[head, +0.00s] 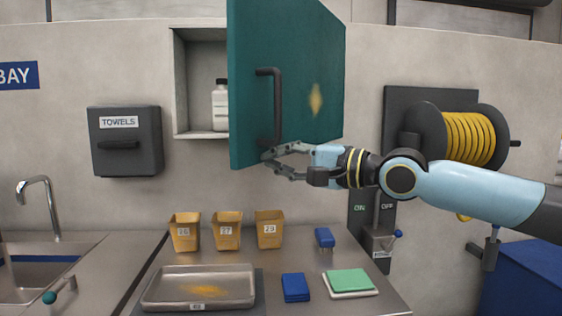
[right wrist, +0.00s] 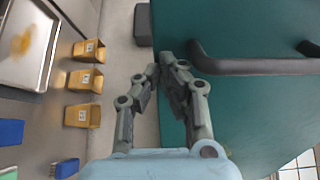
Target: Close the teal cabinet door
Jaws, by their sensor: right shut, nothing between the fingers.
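The teal cabinet door (head: 310,80) stands swung open, out from the wall, with a dark bar handle (head: 277,105) on its face. The cabinet (head: 201,134) behind it shows a pale interior with a white bottle (head: 220,108) inside. My right gripper (head: 268,164) is shut and empty at the door's lower edge, by the bottom of the handle. In the right wrist view, the fingertips (right wrist: 166,66) are beside the edge of the teal door (right wrist: 240,120) and the handle (right wrist: 255,66); I cannot tell whether they touch. My left gripper is out of view.
Below is a steel counter with several tan cups (head: 228,231), a metal tray (head: 200,287), a blue block (head: 295,288) and a green pad (head: 349,281). A towel dispenser (head: 125,155) hangs left of the cabinet. A yellow hose reel (head: 468,138) is at the right.

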